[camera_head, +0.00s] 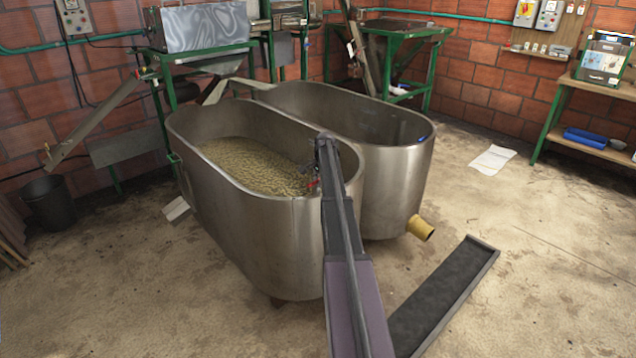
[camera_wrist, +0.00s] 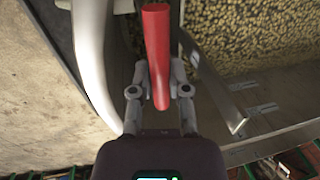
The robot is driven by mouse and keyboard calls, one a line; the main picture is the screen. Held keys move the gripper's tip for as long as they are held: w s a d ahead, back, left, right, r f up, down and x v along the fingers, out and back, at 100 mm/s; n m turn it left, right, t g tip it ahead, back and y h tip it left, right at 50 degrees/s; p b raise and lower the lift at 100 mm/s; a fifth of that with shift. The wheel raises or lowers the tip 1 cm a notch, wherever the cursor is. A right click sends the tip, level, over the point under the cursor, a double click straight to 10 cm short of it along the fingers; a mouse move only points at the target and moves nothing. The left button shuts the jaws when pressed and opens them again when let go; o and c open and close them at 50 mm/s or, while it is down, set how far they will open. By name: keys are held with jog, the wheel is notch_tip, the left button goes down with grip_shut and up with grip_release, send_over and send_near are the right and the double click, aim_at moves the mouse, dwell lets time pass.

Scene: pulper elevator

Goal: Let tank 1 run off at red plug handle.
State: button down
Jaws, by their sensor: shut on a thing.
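Two steel tanks stand side by side in the head view. The left tank (camera_head: 250,240) holds pale coffee beans (camera_head: 255,165). The right tank (camera_head: 405,180) shows no beans in its visible part. No number is readable on either. My arm reaches over the near end of the left tank. The red plug handle (camera_wrist: 156,50) is a red bar in the wrist view; a small red bit of it (camera_head: 313,184) shows inside the rim in the head view. My gripper (camera_wrist: 158,75) is shut on the handle, one finger on each side. The plug below is hidden.
A yellow outlet pipe (camera_head: 420,227) sticks out low from the right tank. A dark channel (camera_head: 445,297) lies on the floor in front. Green-framed machines stand behind, a black bucket (camera_head: 48,202) at left. The floor at right is mostly open, with a paper sheet (camera_head: 492,159).

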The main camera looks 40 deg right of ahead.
jog(key=shift+w+r+p, duration=0.1)
jog(key=shift+r+p, duration=0.8)
jog(key=shift+r, duration=0.35)
jog(key=shift+a, duration=0.1)
jog(key=c, duration=0.9)
grip_release()
jog(key=shift+f, duration=0.2)
